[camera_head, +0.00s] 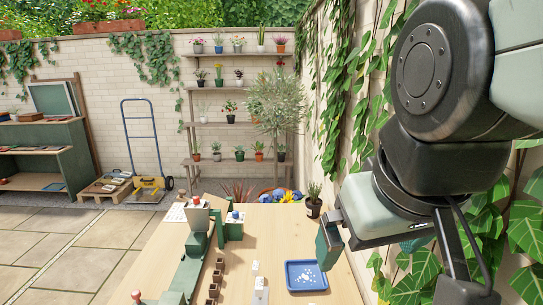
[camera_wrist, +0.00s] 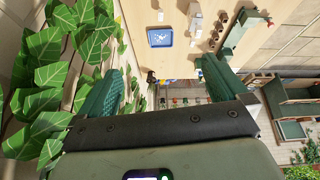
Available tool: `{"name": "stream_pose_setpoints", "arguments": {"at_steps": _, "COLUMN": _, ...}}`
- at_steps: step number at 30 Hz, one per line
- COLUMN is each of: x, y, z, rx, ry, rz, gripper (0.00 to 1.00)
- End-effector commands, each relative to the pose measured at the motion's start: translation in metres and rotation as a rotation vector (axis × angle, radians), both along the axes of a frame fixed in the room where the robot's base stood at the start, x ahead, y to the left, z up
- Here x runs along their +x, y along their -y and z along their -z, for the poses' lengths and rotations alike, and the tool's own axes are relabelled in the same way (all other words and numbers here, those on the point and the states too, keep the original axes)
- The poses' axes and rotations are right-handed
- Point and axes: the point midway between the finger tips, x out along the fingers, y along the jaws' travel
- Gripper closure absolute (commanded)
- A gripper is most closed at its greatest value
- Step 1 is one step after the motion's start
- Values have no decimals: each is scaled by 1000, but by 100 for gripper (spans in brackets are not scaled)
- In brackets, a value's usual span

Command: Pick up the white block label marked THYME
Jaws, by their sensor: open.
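Small white blocks (camera_head: 255,267) stand on the wooden table near its front middle, to the left of the blue tray; one is upright on a pale holder or base (camera_head: 260,292). No lettering is readable, so I cannot tell which one says THYME. My gripper (camera_head: 329,241) is raised over the right side of the table, apart from the blocks. In the wrist view its green fingers (camera_wrist: 158,68) are spread with nothing between them.
A blue tray (camera_head: 288,281) with white bits lies right of the blocks. Several brown pots (camera_head: 214,291) form a row on the left, beside a green machine (camera_head: 186,270). A potted plant (camera_head: 313,208) stands at the table's back right. The ivy wall (camera_head: 345,100) is close on the right.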

Motion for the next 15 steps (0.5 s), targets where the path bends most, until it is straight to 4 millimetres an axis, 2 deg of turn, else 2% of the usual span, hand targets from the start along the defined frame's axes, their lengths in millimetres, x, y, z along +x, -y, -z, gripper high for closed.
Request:
{"name": "stream_pose_setpoints", "arguments": {"at_steps": 3, "x": -14, "y": 0, "z": 3, "rx": 49, "ry": 31, "rz": 77, "gripper": 0}}
{"name": "stream_pose_setpoints", "arguments": {"at_steps": 8, "x": -17, "y": 0, "z": 5, "rx": 69, "ry": 39, "rz": 108, "gripper": 0}}
{"name": "stream_pose_setpoints", "arguments": {"at_steps": 15, "x": -17, "y": 0, "z": 4, "rx": 67, "ry": 38, "rz": 106, "gripper": 31}}
